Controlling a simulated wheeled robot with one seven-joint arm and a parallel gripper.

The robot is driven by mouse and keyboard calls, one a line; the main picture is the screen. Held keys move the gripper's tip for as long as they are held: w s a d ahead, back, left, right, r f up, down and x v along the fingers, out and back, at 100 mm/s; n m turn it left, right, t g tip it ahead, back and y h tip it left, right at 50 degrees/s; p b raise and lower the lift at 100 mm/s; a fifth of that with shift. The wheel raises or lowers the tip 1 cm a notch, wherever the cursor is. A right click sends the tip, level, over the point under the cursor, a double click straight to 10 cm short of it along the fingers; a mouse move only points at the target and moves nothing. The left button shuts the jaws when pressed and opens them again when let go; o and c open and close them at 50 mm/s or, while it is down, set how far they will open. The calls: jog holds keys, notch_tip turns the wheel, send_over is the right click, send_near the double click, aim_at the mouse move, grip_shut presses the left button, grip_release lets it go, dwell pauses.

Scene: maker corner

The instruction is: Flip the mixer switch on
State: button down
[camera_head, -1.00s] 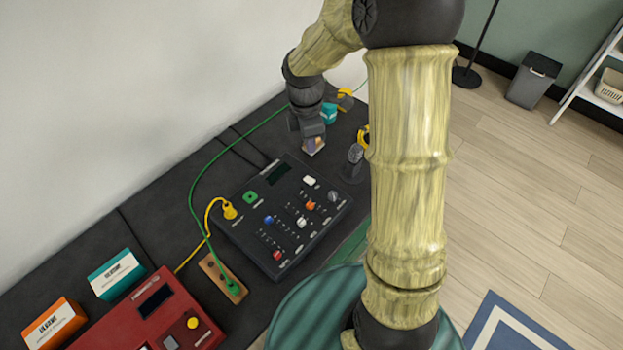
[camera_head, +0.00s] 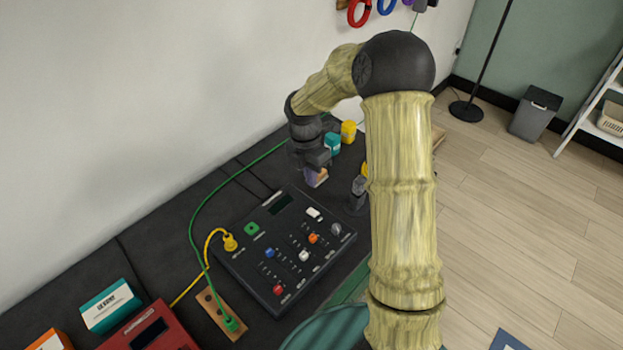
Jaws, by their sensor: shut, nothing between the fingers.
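The mixer (camera_head: 268,262) is a black panel with a small dark display, several sliders with coloured caps, and a grey knob (camera_head: 336,230). A white rocker-like switch (camera_head: 314,213) sits near its upper right edge; its on or off position is too small to tell. My gripper (camera_head: 318,163) is shut and empty, beyond the mixer's far edge and apart from the switch. It appears above or in front of a small purple and orange box (camera_head: 316,177); its fingertips are hard to make out.
A yellow plug (camera_head: 230,242) and cable join the mixer's left side. A green cable (camera_head: 192,215) runs to a wooden socket block (camera_head: 210,304). A red device (camera_head: 165,335) and teal box (camera_head: 110,305) stand at lower left. A dark microphone-like object (camera_head: 357,190) stands near the gripper.

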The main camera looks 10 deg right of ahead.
aim_at(314, 214)
jog(key=f, duration=0.7)
jog(key=s+f, duration=0.1)
jog(key=f, duration=0.3)
jog(key=shift+s+d+f, duration=0.1)
jog(key=shift+d+f, duration=0.2)
jog(key=shift+d, duration=0.1)
jog(key=shift+s+d+f+p, duration=0.2)
jog(key=shift+s+f+p, duration=0.2)
jog(key=shift+s+p, duration=0.3)
jog(key=shift+d+f, duration=0.1)
jog(key=shift+f, duration=0.2)
jog(key=shift+w, duration=0.1)
jog(key=shift+w+a+r+p, duration=0.2)
jog(key=shift+w+a+p, duration=0.15)
jog(key=shift+w, duration=0.2)
jog(key=shift+a, duration=0.1)
